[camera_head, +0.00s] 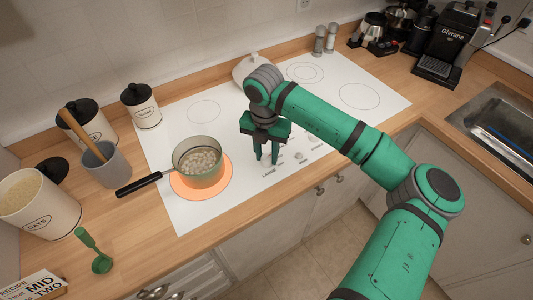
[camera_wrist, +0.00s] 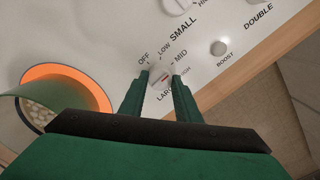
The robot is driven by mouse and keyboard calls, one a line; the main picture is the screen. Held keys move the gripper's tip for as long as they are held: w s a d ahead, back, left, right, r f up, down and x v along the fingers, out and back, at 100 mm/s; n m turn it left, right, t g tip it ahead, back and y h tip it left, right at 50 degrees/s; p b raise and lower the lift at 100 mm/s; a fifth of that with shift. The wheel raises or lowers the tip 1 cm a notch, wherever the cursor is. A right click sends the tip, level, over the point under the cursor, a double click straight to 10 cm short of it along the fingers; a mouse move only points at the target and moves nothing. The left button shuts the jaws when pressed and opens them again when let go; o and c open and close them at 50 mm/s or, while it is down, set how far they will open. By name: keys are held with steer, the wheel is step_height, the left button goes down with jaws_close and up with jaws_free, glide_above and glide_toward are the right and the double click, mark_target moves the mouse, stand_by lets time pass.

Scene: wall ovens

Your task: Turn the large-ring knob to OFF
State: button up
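The large-ring knob is a small white knob (camera_wrist: 160,74) with a reddish mark on its face, seen in the wrist view. OFF, LOW, MID and a partly covered HIGH are printed around it, with LARGE below. The reddish mark sits on its lower right side, towards HIGH rather than OFF. My green gripper (camera_wrist: 161,74) has one fingertip on each side of the knob; whether they press on it is unclear. In the head view my gripper (camera_head: 267,159) points down at the front of the white cooktop (camera_head: 215,215), hiding the knob.
The large ring (camera_head: 215,193) glows orange under a pot (camera_head: 198,163) whose black handle sticks out left. Another knob marked SMALL (camera_wrist: 177,6) and a BOOST button (camera_wrist: 219,48) are close by. Canisters stand at the left; a lidded white pot (camera_head: 250,66) stands behind my gripper.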

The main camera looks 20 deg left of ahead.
steer(key=shift+n, duration=0.4)
steer(key=n, duration=0.3)
steer(key=shift+n, duration=0.4)
steer(key=n, duration=0.4)
steer(key=shift+d+n, duration=0.1)
steer(key=shift+n, duration=0.2)
steer(key=n, duration=0.8)
steer(key=shift+n, duration=0.6)
steer(key=o, duration=1.1)
